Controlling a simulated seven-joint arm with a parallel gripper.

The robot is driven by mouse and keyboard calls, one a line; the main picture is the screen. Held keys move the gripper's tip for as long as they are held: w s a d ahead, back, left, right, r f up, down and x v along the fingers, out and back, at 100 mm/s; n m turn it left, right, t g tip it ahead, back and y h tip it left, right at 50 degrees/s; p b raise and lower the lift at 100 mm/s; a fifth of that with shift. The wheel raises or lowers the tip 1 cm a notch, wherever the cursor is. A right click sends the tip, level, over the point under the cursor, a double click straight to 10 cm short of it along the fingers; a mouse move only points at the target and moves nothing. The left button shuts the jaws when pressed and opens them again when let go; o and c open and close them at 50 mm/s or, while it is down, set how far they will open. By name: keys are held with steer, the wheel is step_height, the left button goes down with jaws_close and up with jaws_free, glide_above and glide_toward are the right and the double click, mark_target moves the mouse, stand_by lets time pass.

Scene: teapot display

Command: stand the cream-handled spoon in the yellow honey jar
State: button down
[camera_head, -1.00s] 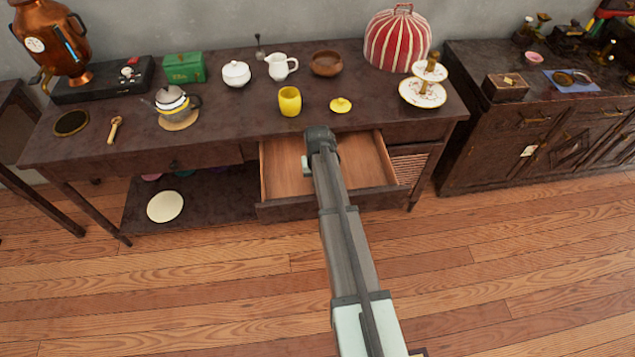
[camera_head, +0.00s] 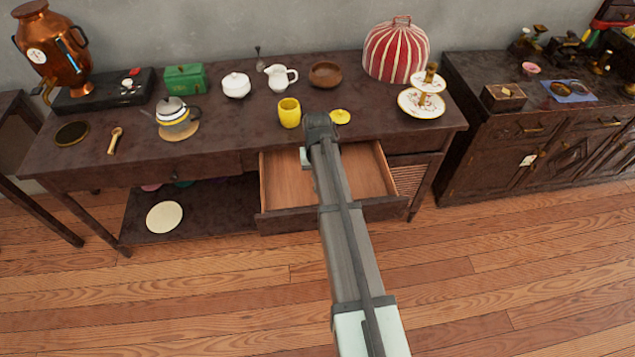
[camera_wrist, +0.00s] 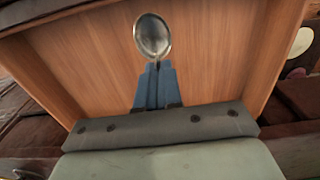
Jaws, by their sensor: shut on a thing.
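My gripper (camera_wrist: 155,72) shows in the wrist view with its blue fingers together, shut on the spoon (camera_wrist: 152,36). The spoon's round metal bowl sticks out beyond the fingertips, above the open drawer. Its handle is hidden by the fingers, so I cannot see the cream colour. The yellow honey jar (camera_head: 289,113) stands upright and open on the table in the head view, behind and a little left of my arm's end. In the head view my arm hides the fingers and the spoon.
The open wooden drawer (camera_head: 286,182) lies under my arm's end. A yellow lid (camera_head: 341,117) is right of the jar. A white creamer (camera_head: 281,77), a sugar bowl (camera_head: 236,85) and a brown bowl (camera_head: 325,74) stand behind.

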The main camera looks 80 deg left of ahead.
steer(key=shift+w+a+r, duration=0.1)
steer(key=shift+r, duration=0.3)
steer(key=w+a+r+n+t+h, duration=0.3)
steer(key=w+a+r+n+t, duration=0.6)
steer(key=n, duration=0.5)
steer(key=s+a+r+n+t+y, duration=0.2)
steer(key=s+a+r+n+y, duration=0.45)
steer(key=s+y, duration=0.2)
steer(key=s+a+r+n+t+y, duration=0.2)
steer(key=s+a+r+n+y, duration=0.45)
steer(key=s, duration=0.25)
steer(key=shift+y, duration=0.3)
steer(key=shift+w+d+f, duration=0.1)
steer(key=shift+d+f, duration=0.05)
steer(key=shift+f, duration=1.7)
steer(key=shift+w+d+f, duration=0.1)
steer(key=shift+d+f, duration=0.05)
steer(key=shift+f, duration=1.75)
steer(key=shift+w+d+f, duration=0.1)
steer(key=shift+d+f, duration=0.05)
steer(key=shift+f, duration=1.7)
